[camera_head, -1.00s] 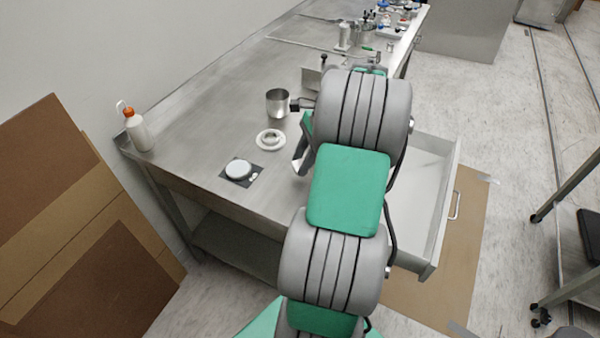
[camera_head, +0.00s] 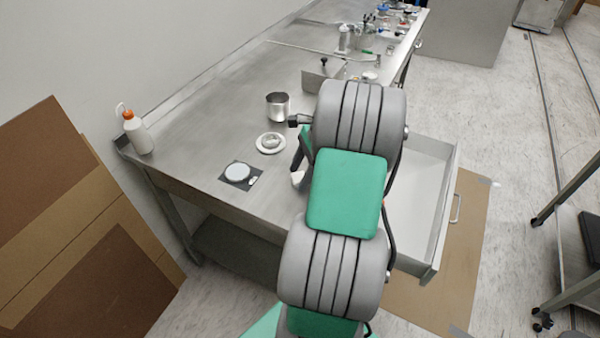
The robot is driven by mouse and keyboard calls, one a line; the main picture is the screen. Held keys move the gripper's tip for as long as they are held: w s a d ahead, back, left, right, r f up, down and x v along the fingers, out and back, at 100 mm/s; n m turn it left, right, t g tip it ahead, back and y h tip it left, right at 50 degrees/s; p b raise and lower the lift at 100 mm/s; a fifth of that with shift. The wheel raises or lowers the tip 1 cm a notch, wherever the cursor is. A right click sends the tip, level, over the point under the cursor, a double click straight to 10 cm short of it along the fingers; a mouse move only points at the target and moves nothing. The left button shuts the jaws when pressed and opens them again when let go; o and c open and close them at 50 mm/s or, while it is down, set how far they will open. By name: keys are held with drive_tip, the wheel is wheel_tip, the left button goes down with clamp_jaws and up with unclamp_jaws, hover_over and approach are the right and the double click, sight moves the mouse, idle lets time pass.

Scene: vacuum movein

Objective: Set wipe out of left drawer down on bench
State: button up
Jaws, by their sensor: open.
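My gripper (camera_head: 299,163) is low over the front of the steel bench (camera_head: 205,130). My own arm hides most of it, and only a dark part shows at the arm's left side; it is open. A small white piece, probably the wipe (camera_head: 297,178), shows just below this dark part, near the bench's front edge. Whether they touch cannot be told. The left drawer (camera_head: 447,205) is pulled out at the right of my arm. Its visible floor is bare, and my arm covers its left part.
On the bench left of my gripper are a metal cup (camera_head: 278,107), a white ring-shaped dish (camera_head: 270,143) and a white disc on a dark plate (camera_head: 238,173). A white bottle with an orange cap (camera_head: 137,133) stands at the left corner. Bottles crowd the far end.

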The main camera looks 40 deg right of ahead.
drive_tip(key=shift+r, duration=0.1)
drive_tip(key=p+v, duration=0.4)
drive_tip(key=v, duration=0.8)
drive_tip(key=w+a+r+n+h, duration=0.1)
drive_tip(key=w+a+r+n, duration=0.2)
drive_tip(key=a+n, duration=0.55)
drive_tip(key=w+a+r+n+h, duration=0.1)
drive_tip(key=w+a+r+n, duration=0.15)
drive_tip(key=a, duration=1.05)
drive_tip(key=s+a+f+n+t+h, duration=0.2)
drive_tip(key=s+a+n, duration=0.6)
drive_tip(key=a+n, duration=0.2)
drive_tip(key=shift+s+a+n, duration=0.3)
drive_tip(key=shift+a+n, duration=0.05)
drive_tip(key=shift+n, duration=0.75)
